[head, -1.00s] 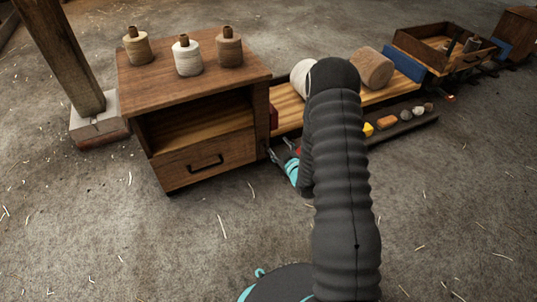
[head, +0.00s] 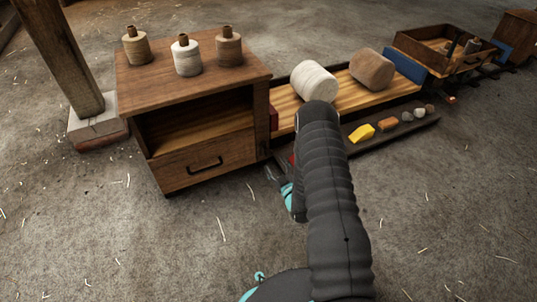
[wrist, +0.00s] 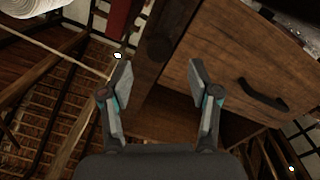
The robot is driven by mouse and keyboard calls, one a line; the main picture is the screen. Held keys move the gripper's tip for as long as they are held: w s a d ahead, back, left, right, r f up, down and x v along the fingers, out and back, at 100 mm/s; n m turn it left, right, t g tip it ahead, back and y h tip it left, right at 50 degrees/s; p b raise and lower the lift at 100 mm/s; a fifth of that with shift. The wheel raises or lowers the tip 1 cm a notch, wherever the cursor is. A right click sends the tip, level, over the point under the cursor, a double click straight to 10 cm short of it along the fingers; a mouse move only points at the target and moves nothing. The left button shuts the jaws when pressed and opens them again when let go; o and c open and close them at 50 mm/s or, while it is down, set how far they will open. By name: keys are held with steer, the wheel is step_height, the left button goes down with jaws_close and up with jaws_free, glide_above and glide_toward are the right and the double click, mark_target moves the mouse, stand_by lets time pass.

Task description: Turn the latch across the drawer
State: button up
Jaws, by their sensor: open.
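The drawer (head: 185,172) is shut in the lower part of a wooden cabinet, with a black bow handle (head: 205,165). It also shows tilted in the wrist view (wrist: 225,70). A dark round piece (wrist: 160,47) on the cabinet's edge post, beside the drawer, looks like the latch; it lies along the post, not over the drawer front, though its full shape is hard to make out. My gripper (head: 276,172) is open and empty just off the cabinet's lower right front corner. In the wrist view its spread fingertips (wrist: 160,75) lie either side of the post, below the dark piece.
Three thread spools (head: 187,58) stand on the cabinet top. To the right, a flat wagon (head: 390,97) carries two rolls, with a dark tray of small lumps (head: 385,128) before it. A post (head: 62,55) stands at left. The floor in front is clear.

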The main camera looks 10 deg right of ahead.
mark_target(270, 155)
steer(key=w, duration=0.2)
steer(key=w+a, duration=0.1)
steer(key=w, duration=0.4)
steer(key=shift+w+a+b, duration=0.15)
steer(key=shift+w+b, duration=0.1)
steer(key=shift+b, duration=0.05)
steer(key=c, duration=1.2)
